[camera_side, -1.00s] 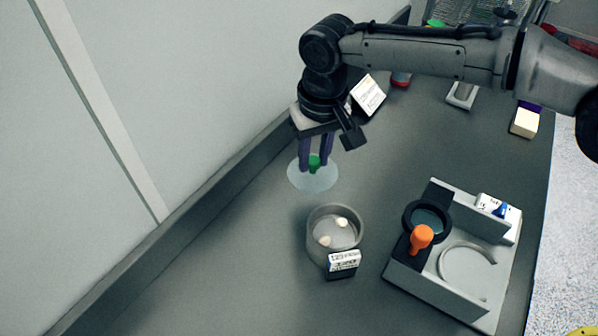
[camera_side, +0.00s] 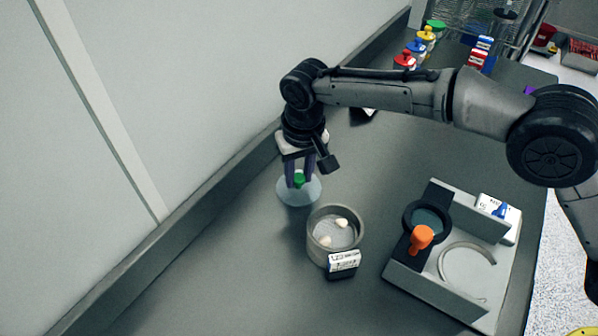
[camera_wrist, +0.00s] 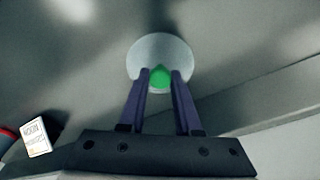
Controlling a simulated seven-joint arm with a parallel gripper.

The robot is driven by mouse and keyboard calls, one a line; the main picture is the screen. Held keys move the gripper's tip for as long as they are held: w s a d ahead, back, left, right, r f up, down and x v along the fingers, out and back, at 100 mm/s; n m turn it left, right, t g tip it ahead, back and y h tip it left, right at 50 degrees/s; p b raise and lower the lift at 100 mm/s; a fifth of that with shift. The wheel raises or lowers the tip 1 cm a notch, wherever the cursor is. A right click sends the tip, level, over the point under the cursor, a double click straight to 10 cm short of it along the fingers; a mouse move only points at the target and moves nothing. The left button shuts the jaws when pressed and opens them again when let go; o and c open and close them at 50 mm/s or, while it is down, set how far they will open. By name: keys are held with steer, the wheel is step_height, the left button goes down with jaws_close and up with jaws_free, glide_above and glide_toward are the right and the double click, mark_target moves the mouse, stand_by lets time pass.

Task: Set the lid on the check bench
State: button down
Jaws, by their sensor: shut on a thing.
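The lid (camera_side: 299,195) is a pale translucent disc with a green knob (camera_side: 299,180). My gripper (camera_side: 299,178) is shut on the green knob, with one finger on each side of it. In the wrist view the lid (camera_wrist: 160,50) lies beyond the fingertips, and the knob (camera_wrist: 160,77) sits between them. The lid is at or just above the grey bench (camera_side: 220,270), left of and behind the round bowl; I cannot tell whether it touches the surface.
The grey bowl (camera_side: 314,239) holds white lumps, with a label card (camera_side: 344,262) in front. A grey fixture (camera_side: 440,290) with a black ring (camera_side: 411,223) and orange knob (camera_side: 421,238) stands right. Colourful-topped containers (camera_side: 415,48) stand far back. The front-left bench is clear.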

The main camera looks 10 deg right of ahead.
mark_target(302, 193)
steer(key=shift+f, duration=0.1)
steer(key=c, duration=0.6)
jaws_free()
step_height(302, 193, up, 12)
steer(key=s, duration=0.1)
steer(key=shift+s+d, duration=0.15)
steer(key=shift+s, duration=0.1)
